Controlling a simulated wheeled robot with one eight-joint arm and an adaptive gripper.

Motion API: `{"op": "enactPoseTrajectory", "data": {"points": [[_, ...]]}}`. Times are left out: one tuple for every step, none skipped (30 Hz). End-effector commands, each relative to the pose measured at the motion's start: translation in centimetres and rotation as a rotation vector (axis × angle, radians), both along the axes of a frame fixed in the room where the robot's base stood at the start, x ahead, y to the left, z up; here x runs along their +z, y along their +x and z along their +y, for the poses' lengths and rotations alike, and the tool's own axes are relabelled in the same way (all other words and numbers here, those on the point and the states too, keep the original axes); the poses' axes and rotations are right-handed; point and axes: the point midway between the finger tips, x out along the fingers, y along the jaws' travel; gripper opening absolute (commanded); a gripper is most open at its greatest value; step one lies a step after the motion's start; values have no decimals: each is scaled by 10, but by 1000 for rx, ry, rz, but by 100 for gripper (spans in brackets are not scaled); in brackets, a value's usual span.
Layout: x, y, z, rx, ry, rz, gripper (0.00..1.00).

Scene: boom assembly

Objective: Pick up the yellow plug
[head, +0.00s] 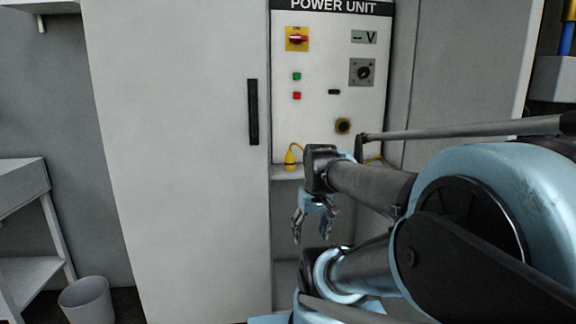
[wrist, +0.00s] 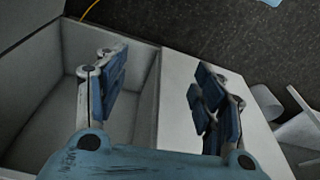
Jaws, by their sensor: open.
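The yellow plug (head: 291,160) stands on the narrow ledge under the power unit panel in the head view, at the ledge's left part. A yellow cable piece (head: 375,159) shows further right, partly hidden by my arm. My gripper (head: 312,228) hangs below and right of the plug, lower than the ledge, apart from it. Its fingers are spread with nothing between them, as the wrist view also shows (wrist: 157,92). In the wrist view the plug is not visible; only a thin yellow cable (wrist: 90,10) shows at the top left.
A bin (head: 87,301) and a shelf (head: 28,275) stand at far left.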

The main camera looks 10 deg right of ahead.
Motion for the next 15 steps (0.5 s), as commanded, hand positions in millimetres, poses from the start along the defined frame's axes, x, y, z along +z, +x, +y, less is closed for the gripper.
{"op": "enactPoseTrajectory", "data": {"points": [[17, 14, 0, 31, 5, 1, 63], [26, 21, 0, 52, 8, 3, 63], [38, 32, 1, 84, 12, 4, 63], [47, 40, 2, 107, 16, 4, 63], [55, 48, 2, 131, 20, 5, 63], [66, 59, 2, 161, 23, 4, 63], [74, 67, 2, 184, 27, 3, 63], [82, 76, 2, 207, 31, 2, 63], [93, 87, 1, 238, 35, 1, 63], [101, 96, 1, 262, 39, -1, 63], [108, 105, 1, 286, 43, -3, 63], [117, 117, 0, 316, 47, -6, 63], [124, 126, -1, 339, 50, -7, 63], [131, 135, -2, 362, 54, -10, 63], [140, 147, -3, 392, 58, -14, 63]]}}
